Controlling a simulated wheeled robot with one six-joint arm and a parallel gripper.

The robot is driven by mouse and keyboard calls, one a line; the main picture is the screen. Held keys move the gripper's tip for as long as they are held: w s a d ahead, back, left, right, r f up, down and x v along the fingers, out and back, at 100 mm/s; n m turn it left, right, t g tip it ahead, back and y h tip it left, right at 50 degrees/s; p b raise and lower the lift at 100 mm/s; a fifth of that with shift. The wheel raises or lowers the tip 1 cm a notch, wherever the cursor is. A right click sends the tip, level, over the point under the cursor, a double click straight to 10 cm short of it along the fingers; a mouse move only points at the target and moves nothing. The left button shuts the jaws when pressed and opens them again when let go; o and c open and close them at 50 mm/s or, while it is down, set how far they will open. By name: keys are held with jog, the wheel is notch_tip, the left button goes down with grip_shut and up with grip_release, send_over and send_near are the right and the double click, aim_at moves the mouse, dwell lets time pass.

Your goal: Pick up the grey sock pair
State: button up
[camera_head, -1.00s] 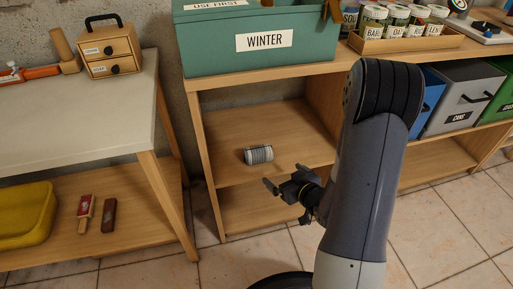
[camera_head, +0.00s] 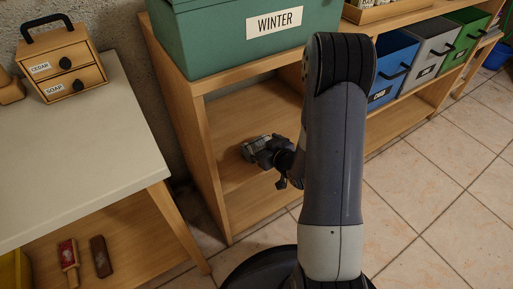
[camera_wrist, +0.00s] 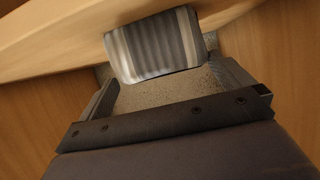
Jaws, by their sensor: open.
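The grey sock pair (camera_wrist: 155,45) is a striped grey and pale roll on the wooden shelf board (camera_head: 245,112). In the wrist view it lies just ahead of my gripper (camera_wrist: 167,76), roughly centred between the two spread fingers. My gripper is open, with one finger to each side and no clear contact with the roll. In the head view my gripper (camera_head: 258,147) is inside the shelf bay and covers most of the sock pair.
The bay has wooden side walls and a top board. A green WINTER box (camera_head: 245,35) stands above. Blue (camera_head: 390,70), grey (camera_head: 432,50) and green (camera_head: 468,35) bins sit to the right. A pale table (camera_head: 75,140) with a small drawer chest (camera_head: 60,65) stands left.

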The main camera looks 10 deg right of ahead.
aim_at(254, 140)
jog(key=b+x, duration=0.1)
jog(key=x, duration=0.3)
jog(key=shift+s+a+f, duration=0.1)
jog(key=shift+a, duration=0.05)
jog(key=shift+w+a+f, duration=0.1)
jog(key=shift+w, duration=0.4)
jog(key=shift+c, duration=0.4)
jog(key=c, duration=0.6)
